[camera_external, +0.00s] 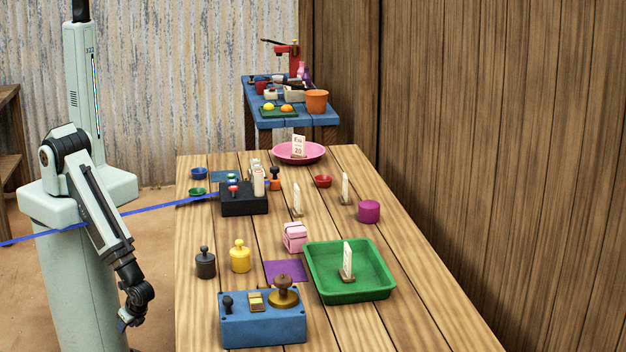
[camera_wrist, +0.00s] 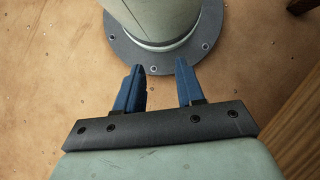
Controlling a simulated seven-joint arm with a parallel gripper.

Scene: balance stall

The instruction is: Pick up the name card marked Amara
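Several white cards stand upright in small holders on the wooden table. One card (camera_external: 347,259) stands in the green tray (camera_external: 318,291). Another card (camera_external: 297,198) stands mid-table and another card (camera_external: 345,187) stands to its right. A card reading "Esi 20" (camera_external: 299,145) stands in the pink dish (camera_external: 281,152) at the far end. I cannot read Amara on any card. My gripper (camera_external: 129,321) hangs left of the table, apart from every card. In the wrist view its blue fingers (camera_wrist: 160,66) are apart with nothing between them, above the floor.
Black (camera_external: 205,264) and yellow (camera_external: 240,257) weights, a pink block (camera_external: 294,237), a purple cylinder (camera_external: 369,211) and a black box (camera_external: 238,206) stand around the cards. Near-right tabletop is clear.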

